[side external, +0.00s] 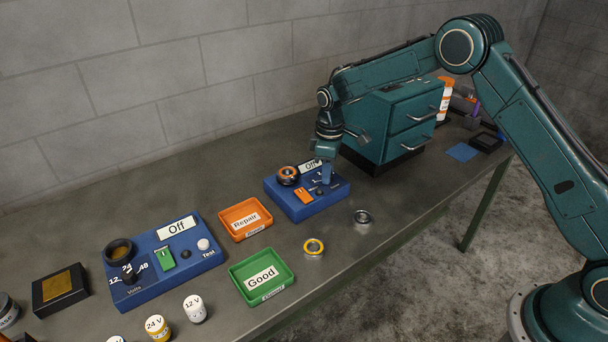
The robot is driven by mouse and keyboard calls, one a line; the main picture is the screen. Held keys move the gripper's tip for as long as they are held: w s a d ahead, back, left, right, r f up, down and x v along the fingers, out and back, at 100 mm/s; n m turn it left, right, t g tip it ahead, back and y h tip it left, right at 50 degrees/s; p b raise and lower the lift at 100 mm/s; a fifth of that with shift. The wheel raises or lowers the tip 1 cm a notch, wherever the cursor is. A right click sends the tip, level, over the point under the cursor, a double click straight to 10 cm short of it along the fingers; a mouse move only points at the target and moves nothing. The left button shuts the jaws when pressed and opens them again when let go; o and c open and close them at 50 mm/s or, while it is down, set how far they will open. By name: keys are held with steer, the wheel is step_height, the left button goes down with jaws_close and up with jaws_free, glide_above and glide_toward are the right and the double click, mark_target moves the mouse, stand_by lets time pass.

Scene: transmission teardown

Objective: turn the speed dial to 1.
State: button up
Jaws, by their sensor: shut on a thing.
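A blue control box (301,212) stands mid-table with a display (309,166) reading "Off", partly covered by my arm. An orange switch (303,196) is on its front left. A dark dial panel with small pale marks (319,191) is on its right side, and the speed dial there is largely hidden by my gripper. My gripper (325,180) points down at this panel and is shut on the speed dial. The dial's setting is too small and covered to read.
A black and orange ring (288,175) sits on the box's back left. A teal drawer cabinet (394,125) stands close behind my gripper to the right. An orange Repair tray (245,219) and a green Good tray (262,276) are left. Loose rings (314,248) lie in front.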

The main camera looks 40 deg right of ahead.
steer(key=o, duration=1)
steer(key=shift+r, duration=0.1)
step_height(320, 180, up, 14)
stand_by(0.4)
